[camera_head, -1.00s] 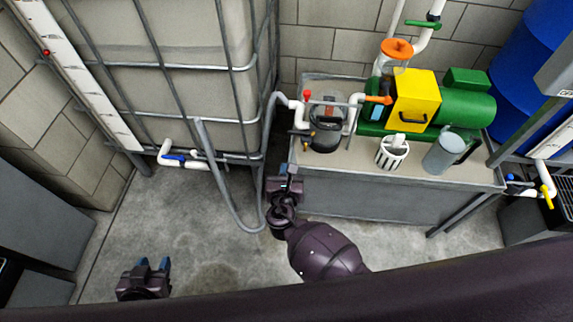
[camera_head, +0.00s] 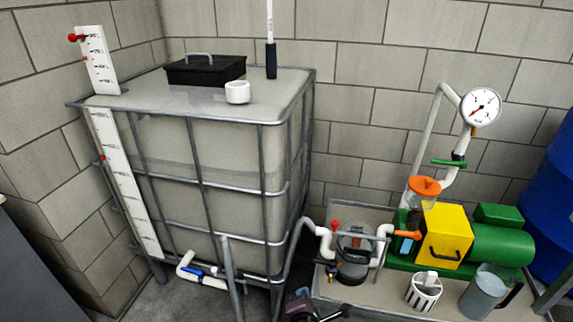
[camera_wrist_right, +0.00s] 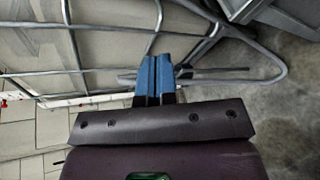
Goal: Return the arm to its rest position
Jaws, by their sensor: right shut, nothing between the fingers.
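My right gripper (camera_wrist_right: 154,78) shows in the right wrist view with its two blue fingers together and nothing between them. It is apart from the caged tank and grey hose seen beyond it. My left gripper is outside both current views.
A caged tank (camera_head: 262,120) stands at the left with a black lid (camera_head: 205,69) and a white cup (camera_head: 237,92) on top. A bench at the right bears a green pump (camera_head: 500,245), a strainer basket (camera_head: 424,292) and a clear jug (camera_head: 487,291). A grey hose (camera_head: 288,255) hangs between them.

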